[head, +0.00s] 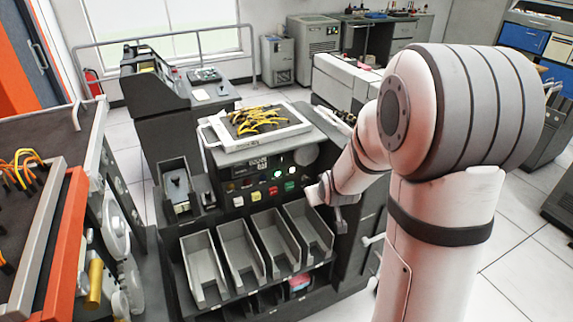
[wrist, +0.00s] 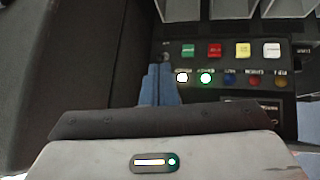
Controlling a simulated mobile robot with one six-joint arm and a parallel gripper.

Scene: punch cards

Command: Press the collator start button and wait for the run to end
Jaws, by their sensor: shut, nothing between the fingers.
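The collator (head: 228,180) is a dark machine with a front panel and grey card pockets below. A row of square buttons shows: green (head: 290,186), red (head: 273,191), yellow (head: 254,197) and white (head: 238,201). In the wrist view the row runs the other way, with the green button (wrist: 188,50) nearest my fingers. Their labels are too small to read. My gripper (head: 313,195) is at the panel's right end. In the wrist view its blue fingers (wrist: 159,70) are shut and empty, beside the green button and apart from it in the picture. A white lamp (wrist: 182,77) and a green lamp (wrist: 205,77) glow; the others look dim.
A tray of yellow wires (head: 258,120) sits on top of the collator. Grey pockets (head: 238,254) jut out below the buttons. An orange-framed machine (head: 62,250) stands close on the left. Open tiled floor (head: 510,215) lies to the right.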

